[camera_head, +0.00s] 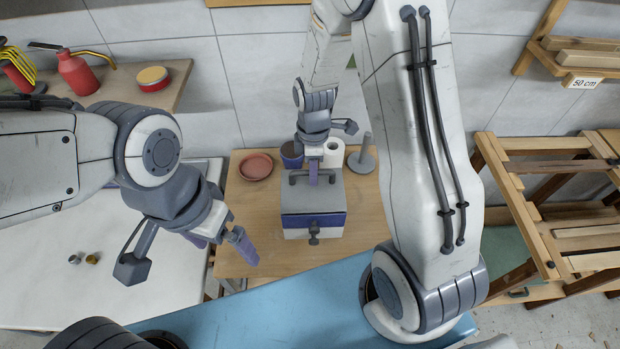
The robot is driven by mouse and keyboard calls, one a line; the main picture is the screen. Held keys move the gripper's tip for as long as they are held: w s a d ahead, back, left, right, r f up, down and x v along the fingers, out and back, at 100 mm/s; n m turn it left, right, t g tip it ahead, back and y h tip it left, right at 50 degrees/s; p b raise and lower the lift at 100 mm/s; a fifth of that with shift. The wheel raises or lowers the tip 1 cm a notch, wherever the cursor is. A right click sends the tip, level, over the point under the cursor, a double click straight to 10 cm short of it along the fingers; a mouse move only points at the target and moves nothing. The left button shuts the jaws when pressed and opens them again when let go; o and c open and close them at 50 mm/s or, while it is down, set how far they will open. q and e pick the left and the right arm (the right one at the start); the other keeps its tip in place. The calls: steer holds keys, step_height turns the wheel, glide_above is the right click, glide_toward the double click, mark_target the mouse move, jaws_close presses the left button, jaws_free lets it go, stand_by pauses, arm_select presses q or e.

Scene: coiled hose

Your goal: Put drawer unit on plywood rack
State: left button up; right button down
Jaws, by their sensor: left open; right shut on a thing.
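My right gripper (313,177) comes down from above and is shut on the unit's top handle. My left gripper (232,243) is open and empty, left of the unit and apart from it. A slatted wooden rack (530,230) stands at the right; I cannot tell if it is the plywood one.
On the wooden table (255,215) are a reddish dish (256,167), a dark blue pot (291,155), a white roll (333,153) and a grey stand (362,161). A blue surface (270,310) lies in front. A shelf (165,95) holds a red can (78,75).

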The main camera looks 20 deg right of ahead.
steer(key=shift+w+a+f, duration=0.1)
steer(key=shift+w+a, duration=0.05)
steer(key=shift+w, duration=0.05)
step_height(320, 180, down, 4)
steer(key=shift+r+p, duration=0.2)
steer(key=shift+p, duration=0.55)
steer(key=shift+f, duration=0.2)
steer(key=shift+f, duration=0.2)
steer(key=c, duration=0.8)
jaws_free()
steer(key=shift+r, duration=0.1)
